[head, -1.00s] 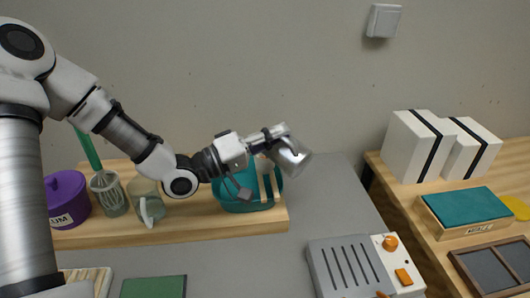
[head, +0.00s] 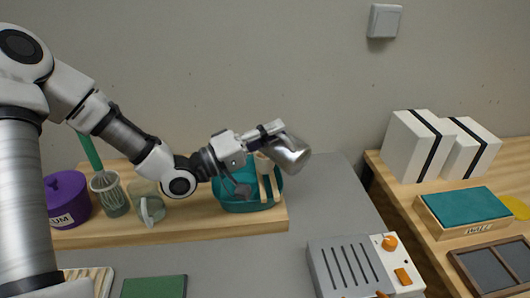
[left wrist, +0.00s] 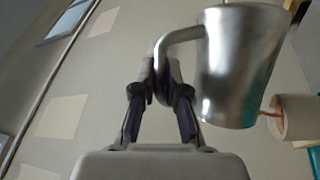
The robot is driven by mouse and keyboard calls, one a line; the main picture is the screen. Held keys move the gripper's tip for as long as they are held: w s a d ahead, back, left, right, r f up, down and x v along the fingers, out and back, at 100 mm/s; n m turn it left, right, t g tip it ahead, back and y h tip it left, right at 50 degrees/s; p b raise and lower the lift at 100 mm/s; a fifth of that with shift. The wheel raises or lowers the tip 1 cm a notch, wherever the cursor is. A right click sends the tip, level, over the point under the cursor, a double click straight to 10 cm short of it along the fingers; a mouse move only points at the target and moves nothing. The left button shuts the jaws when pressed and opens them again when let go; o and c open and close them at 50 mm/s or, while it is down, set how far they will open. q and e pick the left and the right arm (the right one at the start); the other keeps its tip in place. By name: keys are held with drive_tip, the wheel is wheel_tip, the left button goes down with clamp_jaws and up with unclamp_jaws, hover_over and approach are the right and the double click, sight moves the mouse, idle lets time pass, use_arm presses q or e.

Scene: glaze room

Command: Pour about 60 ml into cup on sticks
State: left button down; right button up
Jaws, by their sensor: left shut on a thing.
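My left gripper (head: 262,138) is shut on the handle of a shiny metal jug (head: 290,152) and holds it tilted above the teal basin (head: 236,205). In the left wrist view the gripper (left wrist: 162,88) closes around the handle of the jug (left wrist: 240,65). A pale cup (left wrist: 298,117) is close beside the jug there, and a thin reddish-brown streak shows between them. In the head view the cup (head: 263,163) is partly hidden behind the gripper and jug. Two light wooden sticks (head: 268,189) lie across the basin. The liquid level inside the cup is hidden. My right gripper is out of view.
A glass mug (head: 148,203), a whisk in a holder (head: 108,193) and a purple lidded pot (head: 67,200) stand on the wooden board (head: 220,225) to the left. A grey slotted device (head: 350,268) sits front right. Grey counter is clear between them.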

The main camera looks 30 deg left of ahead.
use_arm(q)
drive_tip(key=shift+s+d+f+m+g+b, duration=0.25)
drive_tip(key=shift+d+f+m+g+b, duration=0.3)
drive_tip(key=shift+d+m, duration=0.5)
drive_tip(key=d+f+m, duration=0.1)
drive_tip(key=d+f+m+g+y+p, duration=0.1)
drive_tip(key=m, duration=0.1)
drive_tip(key=m+g, duration=0.1)
drive_tip(key=m, duration=0.1)
drive_tip(key=shift+s+d+f+y, duration=0.2)
drive_tip(key=shift+d+f+y, duration=0.1)
drive_tip(key=shift+d+f, duration=0.1)
drive_tip(key=d+f+m+g+y+b, duration=0.1)
drive_tip(key=d+f+m+y+b, duration=0.1)
drive_tip(key=d+f+m+y, duration=0.2)
drive_tip(key=d+f+m, duration=0.1)
drive_tip(key=d, duration=0.2)
drive_tip(key=shift+w+f+g+b, duration=0.25)
drive_tip(key=shift+w+g+b, duration=0.05)
drive_tip(key=shift+g, duration=0.05)
idle(0.4)
